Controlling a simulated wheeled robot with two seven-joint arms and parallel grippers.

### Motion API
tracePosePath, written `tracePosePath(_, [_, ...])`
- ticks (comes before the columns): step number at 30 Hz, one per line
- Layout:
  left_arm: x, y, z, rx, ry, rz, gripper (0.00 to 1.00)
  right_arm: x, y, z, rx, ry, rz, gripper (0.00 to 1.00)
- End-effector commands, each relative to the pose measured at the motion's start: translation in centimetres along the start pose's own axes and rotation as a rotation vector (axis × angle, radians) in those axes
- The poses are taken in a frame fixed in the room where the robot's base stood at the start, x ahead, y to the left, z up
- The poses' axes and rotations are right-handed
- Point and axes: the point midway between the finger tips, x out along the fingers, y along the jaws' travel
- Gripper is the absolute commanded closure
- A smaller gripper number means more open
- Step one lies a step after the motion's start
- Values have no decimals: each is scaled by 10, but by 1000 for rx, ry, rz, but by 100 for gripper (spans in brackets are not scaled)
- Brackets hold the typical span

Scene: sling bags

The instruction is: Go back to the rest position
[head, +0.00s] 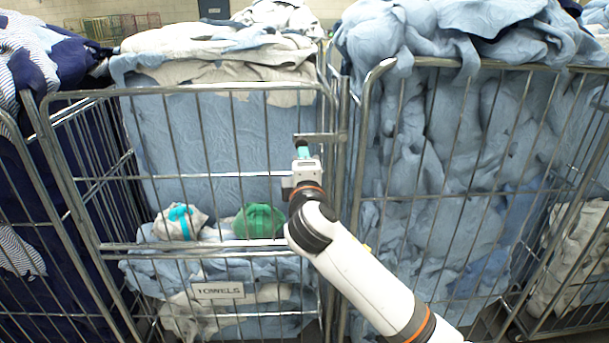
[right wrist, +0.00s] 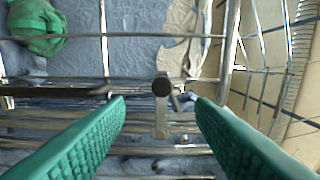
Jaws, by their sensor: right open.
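My right arm comes in from the lower right in the head view, and its gripper (head: 303,150) is at the right front post of the middle cage. In the right wrist view its green-padded fingers (right wrist: 160,112) are wide apart, with nothing clearly held. A dark round knob (right wrist: 161,87) on a metal piece shows between the fingertips; I cannot tell whether they touch it. A green bag (head: 260,221) and a white and teal bag (head: 181,222) lie on blue cloth inside the cage. The green bag also shows in the right wrist view (right wrist: 38,22). My left gripper is not in view.
The middle wire cage (head: 80,178) carries a TOWELS sign (head: 218,290) and is heaped with blue and white cloth. Another wire cage (head: 470,200) full of blue cloth stands close at the right. Dark blue cloth (head: 70,65) fills the left cage.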

Motion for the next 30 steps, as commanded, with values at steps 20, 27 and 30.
tracePosePath(20, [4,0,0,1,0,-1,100,2,53,-9,47,6,93,51])
tracePosePath(27, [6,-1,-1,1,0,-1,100,6,226,-41,237,46,373,51])
tracePosePath(30, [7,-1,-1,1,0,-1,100,-8,300,-55,325,79,486,51])
